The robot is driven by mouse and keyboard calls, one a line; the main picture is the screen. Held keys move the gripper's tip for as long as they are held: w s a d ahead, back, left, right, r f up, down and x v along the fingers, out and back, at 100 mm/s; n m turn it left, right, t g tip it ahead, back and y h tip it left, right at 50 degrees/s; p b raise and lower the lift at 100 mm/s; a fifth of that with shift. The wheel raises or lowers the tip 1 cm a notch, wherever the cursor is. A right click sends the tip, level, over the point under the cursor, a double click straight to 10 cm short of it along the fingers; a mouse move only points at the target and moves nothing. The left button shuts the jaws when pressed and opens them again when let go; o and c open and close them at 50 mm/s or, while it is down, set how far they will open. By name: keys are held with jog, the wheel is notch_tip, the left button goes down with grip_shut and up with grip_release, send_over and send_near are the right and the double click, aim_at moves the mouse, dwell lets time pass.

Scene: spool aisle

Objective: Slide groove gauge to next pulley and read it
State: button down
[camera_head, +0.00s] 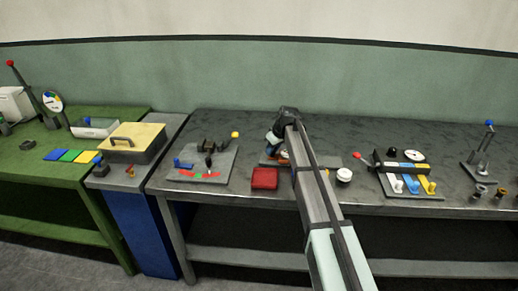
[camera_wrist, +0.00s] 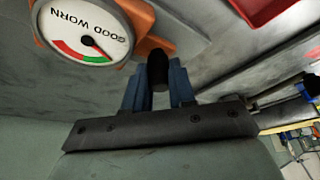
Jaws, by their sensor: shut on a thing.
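The groove gauge's round white dial (camera_wrist: 85,30) shows upside down at the top left of the wrist view, in an orange housing (camera_wrist: 140,15). It bears the words GOOD and WORN, green and red arcs and a needle; I cannot tell the reading surely. My gripper (camera_wrist: 158,85) has its blue fingers shut on the gauge's black handle (camera_wrist: 158,68). In the head view my gripper (camera_head: 274,143) is over the middle of the grey bench, above a flat plate (camera_head: 268,162) mostly hidden by my arm. I cannot make out any pulley.
A red block (camera_head: 265,178) sits left of my arm, also in the wrist view (camera_wrist: 262,8). A white round piece (camera_head: 344,175) is at its right. A grey fixture (camera_head: 205,165) stands further left, and a lever rack (camera_head: 405,175) right. Bare bench (camera_head: 330,128) lies behind.

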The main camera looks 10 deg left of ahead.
aim_at(282, 153)
jog(key=d, duration=0.4)
jog(key=c, duration=1.2)
grip_release()
jog(key=shift+r, duration=0.15)
jog(key=v, duration=1.3)
jog(key=shift+s+d+r, duration=0.1)
jog(key=shift+s+r, duration=0.05)
jog(key=shift+r, duration=0.15)
